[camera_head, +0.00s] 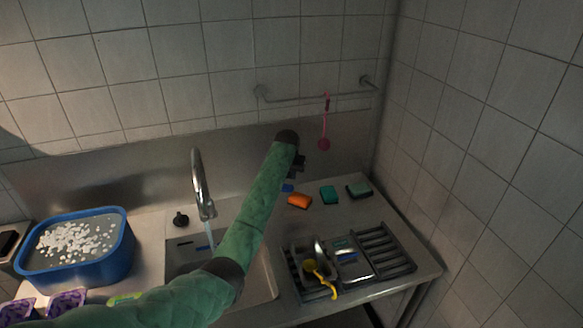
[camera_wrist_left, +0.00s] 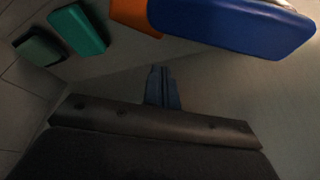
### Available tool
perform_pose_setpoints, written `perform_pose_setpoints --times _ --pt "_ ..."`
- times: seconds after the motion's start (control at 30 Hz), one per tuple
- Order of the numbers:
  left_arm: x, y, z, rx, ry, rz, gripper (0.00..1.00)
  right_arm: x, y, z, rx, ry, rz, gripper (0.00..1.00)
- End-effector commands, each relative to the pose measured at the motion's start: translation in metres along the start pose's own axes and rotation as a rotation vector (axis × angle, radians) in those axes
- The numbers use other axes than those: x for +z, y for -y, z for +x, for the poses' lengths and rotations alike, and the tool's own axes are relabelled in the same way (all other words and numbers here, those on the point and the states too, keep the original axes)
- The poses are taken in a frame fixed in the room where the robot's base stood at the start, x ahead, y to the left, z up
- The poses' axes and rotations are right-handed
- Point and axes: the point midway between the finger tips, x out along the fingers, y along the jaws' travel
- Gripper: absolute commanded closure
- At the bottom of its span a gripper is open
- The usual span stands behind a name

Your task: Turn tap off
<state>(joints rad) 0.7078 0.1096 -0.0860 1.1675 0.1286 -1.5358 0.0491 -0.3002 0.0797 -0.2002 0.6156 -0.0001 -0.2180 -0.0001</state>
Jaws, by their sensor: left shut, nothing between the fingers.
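The chrome tap (camera_head: 202,185) rises at the back of the sink (camera_head: 262,282), and a stream of water (camera_head: 210,236) falls from its spout. A small dark knob (camera_head: 181,219) stands on the counter just left of the tap base. My left gripper (camera_head: 297,172) is past the tap to the right, near the back wall and above the sponges, apart from the tap and knob. In the left wrist view its fingers (camera_wrist_left: 163,88) are together with nothing between them. My left forearm hides part of the sink. My right gripper is not in view.
Orange (camera_head: 299,201), teal (camera_head: 329,195) and green (camera_head: 359,190) sponges lie on the counter; a blue one (camera_wrist_left: 232,22) is close in the wrist view. A blue tub (camera_head: 124,247) with white pieces stands left. A drying rack (camera_head: 385,250) stands right. A pink utensil (camera_head: 324,143) hangs from the rail.

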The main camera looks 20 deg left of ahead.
Motion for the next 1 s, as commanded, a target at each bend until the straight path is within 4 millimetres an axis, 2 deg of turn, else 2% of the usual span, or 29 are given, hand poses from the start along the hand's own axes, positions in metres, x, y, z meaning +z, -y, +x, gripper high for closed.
perform_pose_setpoints --times 0.03,0.43,0.6,1.0 --pt "0.003 0.0 -0.005 0.0 0.0 0.0 1.0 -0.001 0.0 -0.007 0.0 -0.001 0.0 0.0" --pt "0.031 0.0 -0.015 0.0 0.0 0.0 1.0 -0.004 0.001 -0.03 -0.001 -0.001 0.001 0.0" --pt "0.036 0.0 -0.016 0.0 0.0 0.0 1.0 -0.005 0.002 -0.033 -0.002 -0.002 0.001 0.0" --pt "0.037 0.0 -0.015 0.001 -0.001 0.001 1.0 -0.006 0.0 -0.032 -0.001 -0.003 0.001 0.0"
